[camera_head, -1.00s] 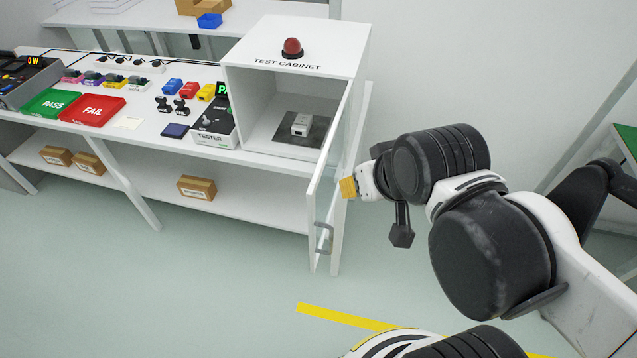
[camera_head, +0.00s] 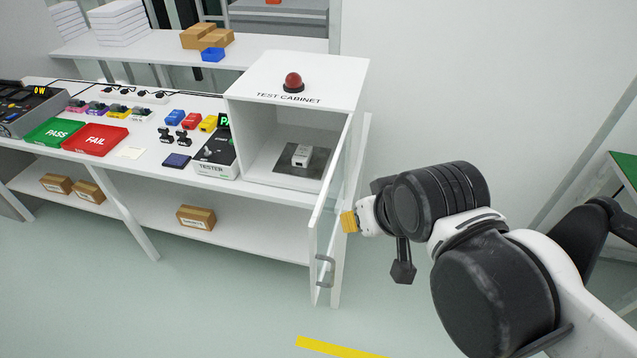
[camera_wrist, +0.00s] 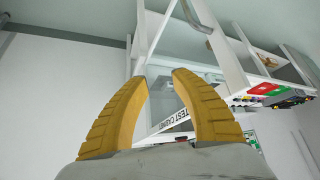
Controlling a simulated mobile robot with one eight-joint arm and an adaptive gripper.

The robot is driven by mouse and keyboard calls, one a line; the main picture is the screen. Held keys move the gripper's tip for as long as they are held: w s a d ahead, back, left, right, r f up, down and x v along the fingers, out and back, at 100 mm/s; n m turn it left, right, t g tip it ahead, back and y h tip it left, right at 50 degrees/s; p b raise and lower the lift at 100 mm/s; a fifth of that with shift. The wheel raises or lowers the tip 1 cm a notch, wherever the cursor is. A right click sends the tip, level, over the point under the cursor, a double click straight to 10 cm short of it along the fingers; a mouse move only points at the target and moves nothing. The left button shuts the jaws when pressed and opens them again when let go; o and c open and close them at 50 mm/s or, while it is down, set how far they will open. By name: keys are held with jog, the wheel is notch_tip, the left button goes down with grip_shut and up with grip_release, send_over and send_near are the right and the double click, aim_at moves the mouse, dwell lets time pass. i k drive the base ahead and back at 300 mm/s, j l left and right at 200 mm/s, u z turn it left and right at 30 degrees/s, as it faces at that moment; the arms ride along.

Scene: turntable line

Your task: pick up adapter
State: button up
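A small white block (camera_head: 301,156), which looks like the adapter, lies on a dark pad (camera_head: 289,168) inside the open-fronted test cabinet (camera_head: 262,142). The cabinet's clear door (camera_head: 328,222) stands swung open toward the front, with a grey handle (camera_head: 325,268). My gripper (camera_head: 349,222) is outside the cabinet, to the right of the door and lower in the picture than the white block. In the wrist view its two yellow fingers (camera_wrist: 160,78) are apart with nothing between them. The white block cannot be made out in the wrist view.
Left of the cabinet are a tester (camera_head: 211,157), a red FAIL tray (camera_head: 94,138), a green PASS tray (camera_head: 55,132) and small coloured parts. A red dome light (camera_head: 293,82) tops the cabinet. Brown boxes (camera_head: 196,216) lie on the lower shelf. The front floor is clear.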

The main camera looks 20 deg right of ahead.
aim_at(301, 158)
jog(key=k+j, duration=0.25)
jog(key=i+j+u, duration=0.25)
jog(key=j, duration=0.15)
jog(key=j+u, duration=0.25)
jog(key=j, duration=0.2)
jog(key=i+j+z, duration=0.2)
jog(key=z, duration=0.3)
jog(key=i+j+z, duration=0.3)
jog(key=z, duration=0.2)
jog(key=i+j+z, duration=0.1)
jog(key=j+z, duration=0.4)
jog(key=i+l, duration=0.05)
jog(key=l, duration=0.05)
